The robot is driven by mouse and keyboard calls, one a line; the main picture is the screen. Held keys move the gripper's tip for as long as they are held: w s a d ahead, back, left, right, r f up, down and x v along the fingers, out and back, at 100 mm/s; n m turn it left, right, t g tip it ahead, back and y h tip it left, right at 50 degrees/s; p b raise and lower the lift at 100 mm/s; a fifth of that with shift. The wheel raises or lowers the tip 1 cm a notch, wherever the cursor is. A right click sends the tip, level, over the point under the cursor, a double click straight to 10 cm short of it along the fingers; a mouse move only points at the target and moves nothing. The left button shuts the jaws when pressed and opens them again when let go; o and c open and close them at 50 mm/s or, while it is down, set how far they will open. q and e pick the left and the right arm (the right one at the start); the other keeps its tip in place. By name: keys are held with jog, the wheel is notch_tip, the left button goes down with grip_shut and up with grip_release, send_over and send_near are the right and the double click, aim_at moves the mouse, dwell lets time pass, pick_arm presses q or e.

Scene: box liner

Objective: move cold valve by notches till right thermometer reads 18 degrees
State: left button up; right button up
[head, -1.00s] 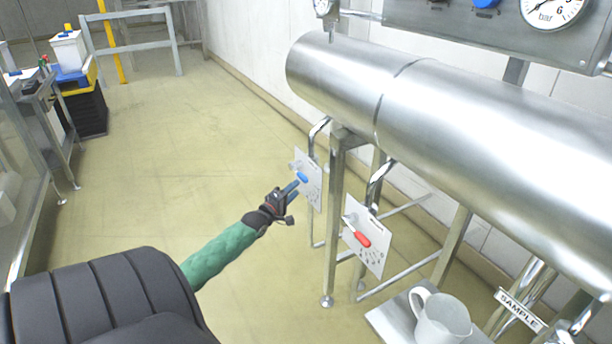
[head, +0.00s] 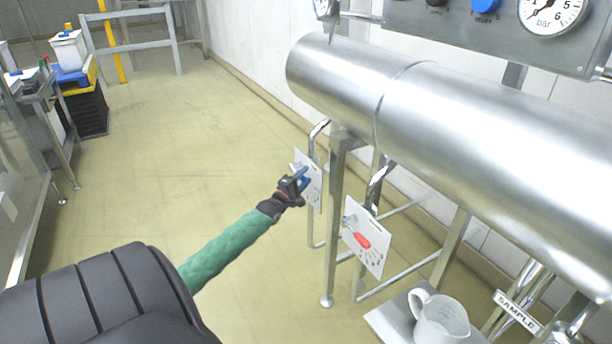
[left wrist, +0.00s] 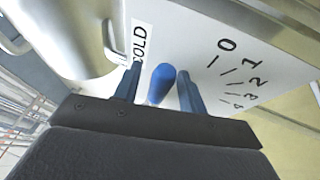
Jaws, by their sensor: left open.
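The cold valve's blue lever (left wrist: 162,80) shows in the left wrist view on a white plate (left wrist: 190,45) marked COLD, with a notch scale of numbers from 0 beside it. My left gripper (left wrist: 160,92) is open, with one finger on each side of the lever's blue end; I cannot tell whether either finger touches it. In the head view my left gripper (head: 300,180) is at the cold plate (head: 314,186) and hides most of the lever. The right thermometer cannot be made out. My right gripper is not in view.
A second plate (head: 372,252) with a red lever (head: 362,240) stands to the right. A large steel cylinder (head: 470,130) lies above both plates on metal legs. A pressure gauge (head: 552,12) marked bar is at top right. A white jug (head: 440,318) stands on a shelf below.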

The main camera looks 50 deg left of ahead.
pick_arm(q)
jog(key=shift+w+r, duration=0.1)
jog(key=shift+w, duration=0.55)
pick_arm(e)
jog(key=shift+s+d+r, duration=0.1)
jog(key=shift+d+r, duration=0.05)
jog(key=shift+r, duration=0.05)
pick_arm(q)
grip_shut()
jog(key=f+m+h+b, duration=0.1)
jog(key=m+b, duration=0.1)
jog(key=b, duration=0.1)
jog(key=shift+a+f+t, duration=0.15)
jog(key=shift+f+t, duration=0.25)
jog(key=m+b, duration=0.1)
jog(key=f+m+t+h+b, duration=0.1)
jog(key=m, duration=0.1)
jog(key=shift+a+f, duration=0.1)
jog(key=shift+a, duration=0.05)
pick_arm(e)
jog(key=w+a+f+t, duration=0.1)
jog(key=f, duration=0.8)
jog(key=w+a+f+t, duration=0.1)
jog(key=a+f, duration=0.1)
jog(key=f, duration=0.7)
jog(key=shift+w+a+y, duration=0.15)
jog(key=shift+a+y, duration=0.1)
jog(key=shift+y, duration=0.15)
pick_arm(q)
grip_release()
